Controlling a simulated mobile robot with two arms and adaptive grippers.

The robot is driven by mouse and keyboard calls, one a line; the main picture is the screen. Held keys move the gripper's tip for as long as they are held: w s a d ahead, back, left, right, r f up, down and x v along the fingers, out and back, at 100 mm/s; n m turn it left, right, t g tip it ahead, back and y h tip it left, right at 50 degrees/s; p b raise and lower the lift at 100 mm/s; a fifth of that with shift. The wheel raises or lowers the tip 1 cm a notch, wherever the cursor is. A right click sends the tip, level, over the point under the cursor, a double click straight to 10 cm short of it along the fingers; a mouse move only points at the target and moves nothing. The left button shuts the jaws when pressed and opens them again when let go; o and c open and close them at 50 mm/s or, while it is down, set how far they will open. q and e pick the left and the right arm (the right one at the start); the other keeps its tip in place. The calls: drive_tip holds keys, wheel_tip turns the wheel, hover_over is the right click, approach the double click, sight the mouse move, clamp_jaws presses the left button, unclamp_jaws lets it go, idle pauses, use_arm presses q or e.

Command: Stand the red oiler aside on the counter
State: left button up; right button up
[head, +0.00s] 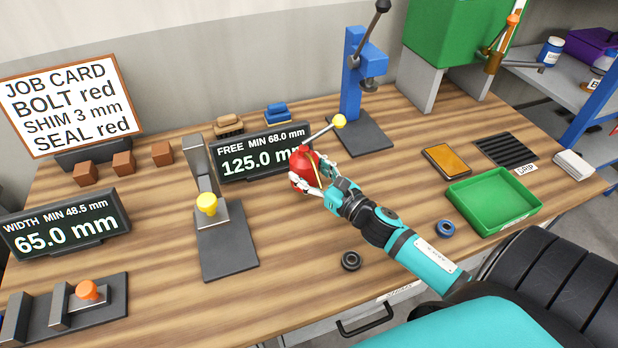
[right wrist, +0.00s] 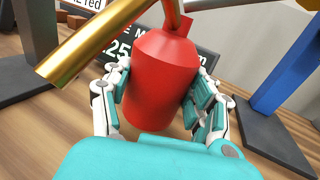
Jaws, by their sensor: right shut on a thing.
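The red oiler (head: 302,168) is a rounded red can with a thin spout, in the middle of the wooden counter (head: 290,285) in the head view. My right gripper (head: 318,182) is shut around its body. In the right wrist view the red oiler (right wrist: 160,80) stands between both fingers (right wrist: 160,100), with a brass-coloured tube passing close to the camera. I cannot tell whether its base touches the counter. My left gripper is not in view.
A display reading 125.0 mm (head: 240,160) stands just behind the oiler. A blue press (head: 352,80) stands behind right, a grey clamp stand (head: 228,250) to the left. A green tray (head: 490,205), a black ring (head: 350,261) and a blue ring (head: 445,229) lie right and in front.

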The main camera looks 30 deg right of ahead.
sight(313, 184)
wheel_tip(313, 184, down, 3)
drive_tip(key=shift+f, duration=0.1)
drive_tip(key=shift+f, duration=0.1)
drive_tip(key=o, duration=1.5)
drive_tip(key=shift+c, duration=0.2)
drive_tip(key=shift+s, duration=0.15)
drive_tip(key=s+b, duration=0.1)
drive_tip(key=s, duration=0.2)
drive_tip(key=s+d, duration=0.1)
drive_tip(key=s, duration=0.3)
drive_tip(key=s+b, duration=0.1)
drive_tip(key=s, duration=0.2)
drive_tip(key=shift+s+d+b, duration=0.25)
drive_tip(key=shift+b, duration=0.05)
drive_tip(key=shift+s+d, duration=0.1)
drive_tip(key=shift+s, duration=0.5)
